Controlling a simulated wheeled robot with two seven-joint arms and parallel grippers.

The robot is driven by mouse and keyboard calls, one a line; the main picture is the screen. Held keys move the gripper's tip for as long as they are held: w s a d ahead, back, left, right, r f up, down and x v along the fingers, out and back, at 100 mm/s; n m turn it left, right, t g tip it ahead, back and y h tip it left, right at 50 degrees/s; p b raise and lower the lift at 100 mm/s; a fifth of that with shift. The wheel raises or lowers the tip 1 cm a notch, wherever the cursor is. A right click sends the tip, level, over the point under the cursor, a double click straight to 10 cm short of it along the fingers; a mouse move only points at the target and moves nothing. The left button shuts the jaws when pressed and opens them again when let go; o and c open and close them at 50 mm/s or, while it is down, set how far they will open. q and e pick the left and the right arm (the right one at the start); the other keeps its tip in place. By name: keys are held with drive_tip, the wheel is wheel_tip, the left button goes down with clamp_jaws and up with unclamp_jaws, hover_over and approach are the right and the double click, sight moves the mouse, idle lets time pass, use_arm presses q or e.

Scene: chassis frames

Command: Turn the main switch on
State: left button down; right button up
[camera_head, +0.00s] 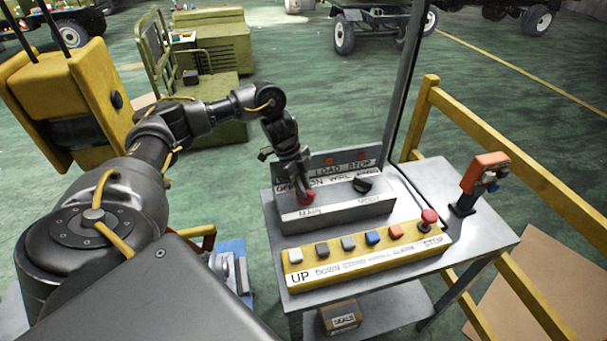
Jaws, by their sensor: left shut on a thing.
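The main switch (307,197) is a red knob on the sloped face of a grey control box (335,208), above the label "MAIN". The words "OFF" and "ON" stand on the label strip behind it. My left gripper (304,190) points down from above and is shut on the red knob. Its fingers hide much of the knob, so I cannot tell which way it is turned. A black knob (363,185) labelled "MODE" sits to the right on the same box. My right gripper is not in view.
A yellow button panel (350,262) with several buttons and a red stop button (428,220) lies in front of the box. A red-orange handheld tool (484,173) stands at right on the metal cart (470,233). A grey post and yellow railing (480,130) stand behind.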

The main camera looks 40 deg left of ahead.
use_arm(q)
drive_tip(key=shift+r+m, duration=0.1)
drive_tip(key=shift+m, duration=0.2)
drive_tip(key=m+g+p, duration=0.1)
drive_tip(key=m, duration=0.1)
drive_tip(key=m+p, duration=0.1)
drive_tip(key=p, duration=0.1)
drive_tip(key=shift+w+r+m+g, duration=0.2)
drive_tip(key=shift+m+g, duration=0.2)
drive_tip(key=m+g+p, duration=0.1)
drive_tip(key=m+p, duration=0.1)
drive_tip(key=m, duration=0.1)
drive_tip(key=shift+w+m+y, duration=0.1)
drive_tip(key=shift+m+y, duration=0.2)
drive_tip(key=shift+y, duration=0.1)
drive_tip(key=m, duration=0.1)
drive_tip(key=m+g+p, duration=0.1)
drive_tip(key=m, duration=0.1)
drive_tip(key=shift+w+d+f+m+y, duration=0.1)
drive_tip(key=shift+f+m+y, duration=0.05)
drive_tip(key=shift+m+y, duration=0.2)
drive_tip(key=m+y, duration=0.1)
drive_tip(key=m, duration=0.2)
drive_tip(key=m+g+y, duration=0.1)
drive_tip(key=m, duration=0.2)
drive_tip(key=shift+d+f+b, duration=0.1)
drive_tip(key=shift+b, duration=0.25)
drive_tip(key=shift+m+y, duration=0.25)
drive_tip(key=c, duration=1.4)
unclamp_jaws()
